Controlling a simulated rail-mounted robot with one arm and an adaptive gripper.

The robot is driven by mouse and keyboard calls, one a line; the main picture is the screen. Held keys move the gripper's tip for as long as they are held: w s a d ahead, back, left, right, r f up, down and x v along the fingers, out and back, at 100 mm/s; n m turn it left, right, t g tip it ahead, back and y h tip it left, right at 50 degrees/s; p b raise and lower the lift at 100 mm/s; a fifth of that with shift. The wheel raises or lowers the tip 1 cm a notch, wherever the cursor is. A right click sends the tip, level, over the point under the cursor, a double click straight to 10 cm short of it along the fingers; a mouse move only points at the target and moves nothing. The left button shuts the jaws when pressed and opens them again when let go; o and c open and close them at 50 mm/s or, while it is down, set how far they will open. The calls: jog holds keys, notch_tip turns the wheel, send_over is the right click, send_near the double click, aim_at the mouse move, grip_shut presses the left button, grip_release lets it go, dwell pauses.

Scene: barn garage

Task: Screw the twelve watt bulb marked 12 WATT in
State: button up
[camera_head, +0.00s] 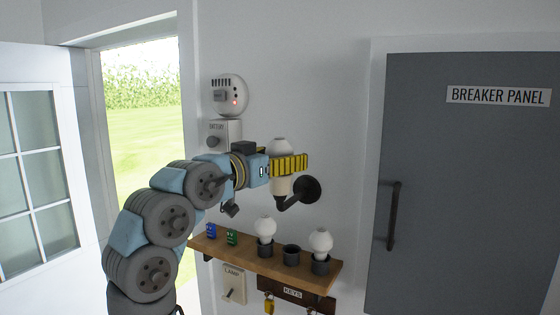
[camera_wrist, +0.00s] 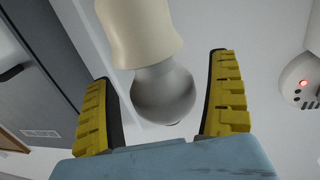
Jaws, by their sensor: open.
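A white bulb (camera_head: 281,145) sits upright in the cream socket (camera_head: 281,185) of a dark wall lamp arm (camera_head: 308,189). My gripper (camera_head: 290,163) is at this bulb, with its yellow fingers level with the bulb and the socket's top. In the wrist view the bulb (camera_wrist: 165,97) lies between the two spread fingers, with visible gaps on both sides, and its base meets the socket (camera_wrist: 140,32). Two more white bulbs, a left one (camera_head: 265,229) and a right one (camera_head: 321,241), stand in dark cups on the shelf. I can read no wattage mark on any bulb.
The wooden shelf (camera_head: 258,261) also holds an empty dark cup (camera_head: 291,254) and blue and green batteries (camera_head: 221,233). Below are a LAMP switch (camera_head: 234,284) and a KEYS rack (camera_head: 292,294). A detector (camera_head: 229,96) is above left; a grey breaker panel door (camera_head: 460,180) is right.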

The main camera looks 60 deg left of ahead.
jog(key=n+g+y, duration=0.3)
jog(key=y, duration=0.1)
jog(key=shift+w, duration=0.15)
jog(key=shift+n+g+y, duration=0.6)
jog(key=shift+y, duration=0.2)
jog(key=c, duration=0.9)
jog(key=shift+s+a+f+m+t+h+b, duration=0.2)
jog(key=shift+m+t+h+b, duration=0.1)
jog(key=shift+t+h+b, duration=0.3)
jog(key=shift+d+m+t+h+b, duration=0.1)
jog(key=shift+m+t+h+b, duration=0.25)
jog(key=shift+b, duration=0.35)
jog(key=shift+m+t+h+b, duration=0.35)
jog(key=shift+h+b, duration=0.1)
jog(key=shift+b, duration=0.05)
